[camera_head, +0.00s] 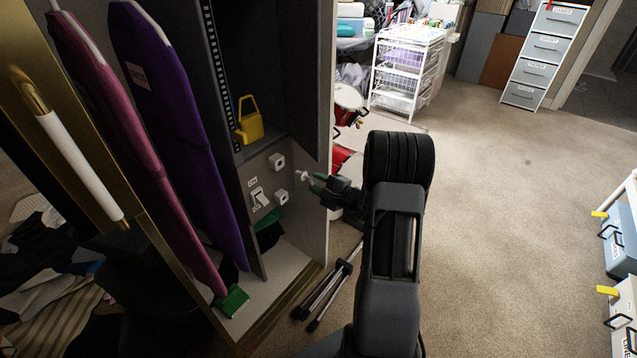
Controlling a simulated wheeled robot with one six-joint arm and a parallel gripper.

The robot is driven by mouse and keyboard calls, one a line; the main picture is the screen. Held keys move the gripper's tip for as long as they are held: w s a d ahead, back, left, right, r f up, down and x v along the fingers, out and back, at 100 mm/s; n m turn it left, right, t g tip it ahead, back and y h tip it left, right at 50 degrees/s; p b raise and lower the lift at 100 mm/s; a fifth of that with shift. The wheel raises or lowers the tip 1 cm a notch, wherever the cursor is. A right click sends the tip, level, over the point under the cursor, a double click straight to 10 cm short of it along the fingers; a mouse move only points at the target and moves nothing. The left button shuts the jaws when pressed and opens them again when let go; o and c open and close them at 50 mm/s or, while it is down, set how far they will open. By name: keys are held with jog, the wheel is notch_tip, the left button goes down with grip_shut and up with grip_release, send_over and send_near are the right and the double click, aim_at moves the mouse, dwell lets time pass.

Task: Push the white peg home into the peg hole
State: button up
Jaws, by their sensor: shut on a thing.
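The peg points left toward a grey panel (257,177) inside the open cabinet. Two white square blocks (277,161) and (281,196) are fixed to the panel. The peg's tip looks apart from these blocks, but the depth between them is hard to judge. Which block holds the peg hole cannot be told, and no hole opening is clear at this size.
A white switch (259,197) with small labels sits on the panel. A yellow padlock-shaped object (249,122) stands on the shelf above. Black rods (325,292) lie on the floor. Carpet (490,230) at right is clear.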

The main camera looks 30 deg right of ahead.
aim_at(305, 177)
jog(key=shift+f+b, duration=0.15)
jog(key=shift+b, duration=0.3)
jog(key=shift+b+x, duration=0.75)
jog(key=shift+x, duration=2.15)
jog(key=shift+b, duration=1.15)
jog(key=shift+b+x, duration=0.85)
jog(key=shift+x, duration=1.15)
jog(key=o, duration=1.1)
jog(key=p+v, duration=0.2)
jog(key=v, duration=1.1)
jog(key=shift+s+d+p, duration=0.2)
jog(key=shift+s+p, duration=0.1)
jog(key=shift+s, duration=0.05)
